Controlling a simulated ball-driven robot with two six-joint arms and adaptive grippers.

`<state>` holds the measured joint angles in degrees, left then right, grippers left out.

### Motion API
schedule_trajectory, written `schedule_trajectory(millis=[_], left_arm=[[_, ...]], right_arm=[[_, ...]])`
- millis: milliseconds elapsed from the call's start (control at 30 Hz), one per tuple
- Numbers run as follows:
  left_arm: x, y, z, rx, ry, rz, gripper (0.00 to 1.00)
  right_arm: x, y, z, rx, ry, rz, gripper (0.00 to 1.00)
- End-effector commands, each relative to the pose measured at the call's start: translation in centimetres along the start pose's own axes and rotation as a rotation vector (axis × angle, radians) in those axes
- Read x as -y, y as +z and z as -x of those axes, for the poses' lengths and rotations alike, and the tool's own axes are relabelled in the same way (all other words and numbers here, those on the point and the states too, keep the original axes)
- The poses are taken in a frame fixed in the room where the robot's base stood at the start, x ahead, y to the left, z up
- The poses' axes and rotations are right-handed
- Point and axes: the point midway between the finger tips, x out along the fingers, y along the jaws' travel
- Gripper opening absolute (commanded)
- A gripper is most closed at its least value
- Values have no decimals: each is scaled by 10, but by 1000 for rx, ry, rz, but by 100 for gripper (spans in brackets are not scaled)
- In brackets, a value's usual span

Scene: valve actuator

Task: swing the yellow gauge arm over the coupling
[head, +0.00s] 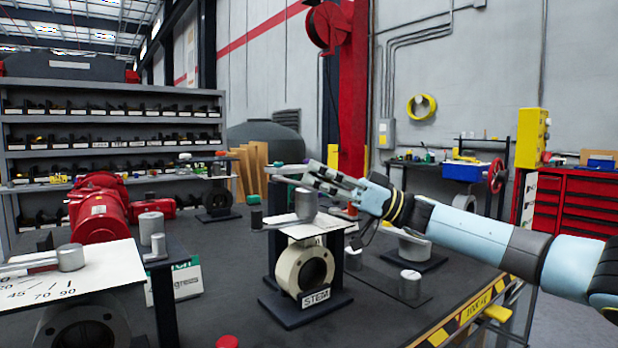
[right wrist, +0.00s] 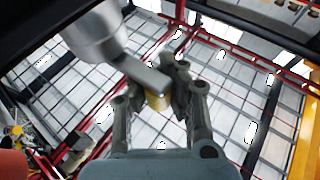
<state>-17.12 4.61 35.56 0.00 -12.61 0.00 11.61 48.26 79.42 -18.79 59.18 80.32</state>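In the right wrist view a grey arm (right wrist: 135,68) reaches from a large round grey hub (right wrist: 95,32) and carries a yellow grip piece (right wrist: 157,100) at its end. My right gripper (right wrist: 160,92) has its dark fingertips on both sides of this yellow piece and looks shut on it. In the head view my right gripper (head: 312,178) reaches in from the right, above a valve (head: 305,268) labelled STEM; the yellow piece cannot be made out there. I cannot tell which part is the coupling. My left gripper is not in view.
A grey hub with a lever (head: 305,205) tops the STEM valve, beside a dark post (head: 256,217). A marked dial plate (head: 100,270) stands at the left front, with a red motor (head: 98,215) behind it.

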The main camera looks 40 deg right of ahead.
Motion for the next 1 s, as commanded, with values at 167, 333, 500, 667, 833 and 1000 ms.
schedule_trajectory(millis=[167,333,500,667,833,1000], left_arm=[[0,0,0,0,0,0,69],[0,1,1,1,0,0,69],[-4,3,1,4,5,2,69],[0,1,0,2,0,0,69],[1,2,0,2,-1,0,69],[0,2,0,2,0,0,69]], right_arm=[[-4,-4,2,-2,9,-1,7],[-4,-4,1,-2,8,-1,30],[-3,-3,1,-3,6,0,44],[-2,-3,0,-4,5,0,44],[-2,-2,10,-1,5,-2,44],[-2,-1,44,4,8,-2,44]])
